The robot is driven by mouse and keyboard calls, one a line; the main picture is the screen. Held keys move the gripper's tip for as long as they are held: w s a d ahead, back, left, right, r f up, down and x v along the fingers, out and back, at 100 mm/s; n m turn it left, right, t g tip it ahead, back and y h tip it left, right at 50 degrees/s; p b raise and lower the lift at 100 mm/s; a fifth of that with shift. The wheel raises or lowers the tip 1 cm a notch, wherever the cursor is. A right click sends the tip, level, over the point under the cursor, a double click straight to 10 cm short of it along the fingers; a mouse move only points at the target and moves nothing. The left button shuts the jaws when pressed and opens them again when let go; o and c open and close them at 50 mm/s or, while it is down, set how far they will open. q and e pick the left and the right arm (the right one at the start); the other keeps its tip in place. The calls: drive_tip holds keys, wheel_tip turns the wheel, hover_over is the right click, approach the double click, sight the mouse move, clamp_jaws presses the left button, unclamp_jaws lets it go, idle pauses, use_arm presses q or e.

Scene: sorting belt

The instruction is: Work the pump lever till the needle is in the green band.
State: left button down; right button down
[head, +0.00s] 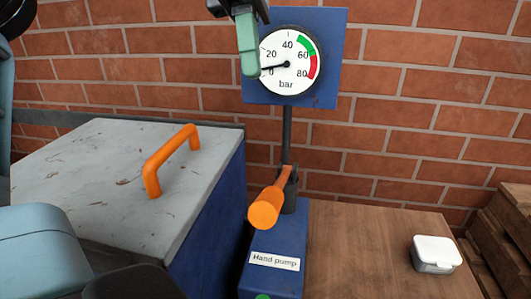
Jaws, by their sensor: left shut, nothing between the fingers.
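The hand pump (290,235) is a blue box with a "Hand pump" label, standing by the brick wall. Its lever (265,207) has an orange grip that points towards me and slightly down. Above it, a round white gauge (287,80) in bar sits on a blue panel. Its black needle (276,66) points left, close to 0. The green band (308,46) is at the upper right of the dial, with a red band below it. My left gripper (249,68) is shut and empty, in front of the gauge's left edge, above and apart from the lever. My right gripper is not in view.
A blue chest (95,165) with a grey lid and orange handle (172,160) stands left of the pump. A small white-lidded box (436,254) lies on the wooden top (365,250) at right. The wood between is clear.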

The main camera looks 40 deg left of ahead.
use_arm(q)
approach(264, 193)
drive_tip(key=x, duration=0.5)
drive_tip(key=shift+s+d+f, duration=0.15)
drive_tip(key=shift+d+f, duration=0.1)
drive_tip(key=shift+s+d+f, duration=0.1)
drive_tip(key=shift+d+f, duration=0.1)
drive_tip(key=shift+f, duration=0.3)
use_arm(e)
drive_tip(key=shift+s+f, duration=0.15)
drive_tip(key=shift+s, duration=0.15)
use_arm(q)
drive_tip(key=shift+a+f, duration=0.1)
drive_tip(key=shift+f, duration=0.05)
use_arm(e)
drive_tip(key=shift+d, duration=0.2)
